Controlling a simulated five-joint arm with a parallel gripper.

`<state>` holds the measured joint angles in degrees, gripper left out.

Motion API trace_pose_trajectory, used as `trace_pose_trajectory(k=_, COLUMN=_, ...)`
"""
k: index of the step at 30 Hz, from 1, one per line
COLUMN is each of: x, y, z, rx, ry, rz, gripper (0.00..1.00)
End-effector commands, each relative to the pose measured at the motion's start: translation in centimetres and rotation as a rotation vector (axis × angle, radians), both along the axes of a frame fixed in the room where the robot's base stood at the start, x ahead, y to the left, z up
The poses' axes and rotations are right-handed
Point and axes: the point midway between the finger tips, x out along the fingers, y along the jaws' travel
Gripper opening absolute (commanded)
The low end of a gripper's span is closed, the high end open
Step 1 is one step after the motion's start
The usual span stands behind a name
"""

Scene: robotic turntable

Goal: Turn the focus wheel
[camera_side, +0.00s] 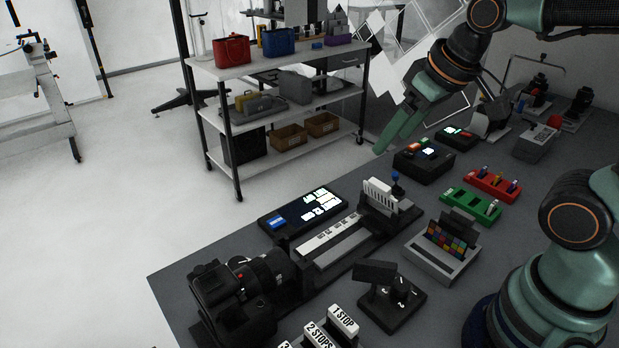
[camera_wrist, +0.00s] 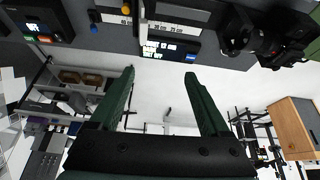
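A black camera (camera_side: 233,300) with a long lens (camera_side: 270,270) sits at the near left of the dark bench; its lens also shows in the wrist view (camera_wrist: 275,40). Which of these parts is the focus wheel, I cannot tell. My gripper (camera_side: 386,142) is high above the bench's back edge, well apart from camera and knob, fingers pointing down left. In the wrist view my gripper (camera_wrist: 160,72) has its two green fingers spread, with nothing between them.
A slider with a scale (camera_side: 328,240) and a lit display panel (camera_side: 303,212) lie behind the camera. A colour chart (camera_side: 445,240), a green switch box (camera_side: 470,204) and a red one (camera_side: 493,185) stand right. Labelled white blocks (camera_side: 342,322) are in front. A shelf (camera_side: 275,68) stands behind.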

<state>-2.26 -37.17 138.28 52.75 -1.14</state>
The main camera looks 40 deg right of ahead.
Motion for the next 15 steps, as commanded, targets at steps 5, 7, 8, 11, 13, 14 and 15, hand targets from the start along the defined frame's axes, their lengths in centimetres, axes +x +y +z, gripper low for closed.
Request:
trace_pose_trajectory(k=5, x=3.4, y=3.3, z=0.6, rx=-0.024, ry=0.083, rz=0.132, gripper=0.79)
trace_pose_trajectory(k=7, x=4.8, y=4.7, z=0.7, rx=-0.036, ry=0.113, rz=0.186, gripper=0.79)
trace_pose_trajectory(k=8, x=5.4, y=5.4, z=0.6, rx=-0.04, ry=0.127, rz=0.209, gripper=0.79)
trace_pose_trajectory(k=11, x=7.3, y=7.8, z=0.1, rx=-0.058, ry=0.17, rz=0.286, gripper=0.79)
trace_pose_trajectory(k=13, x=8.5, y=9.6, z=-0.5, rx=-0.072, ry=0.2, rz=0.339, gripper=0.79)
trace_pose_trajectory(k=14, x=9.0, y=10.3, z=-0.7, rx=-0.077, ry=0.213, rz=0.362, gripper=0.79)
trace_pose_trajectory(k=15, x=9.6, y=11.4, z=-1.2, rx=-0.084, ry=0.231, rz=0.392, gripper=0.79)
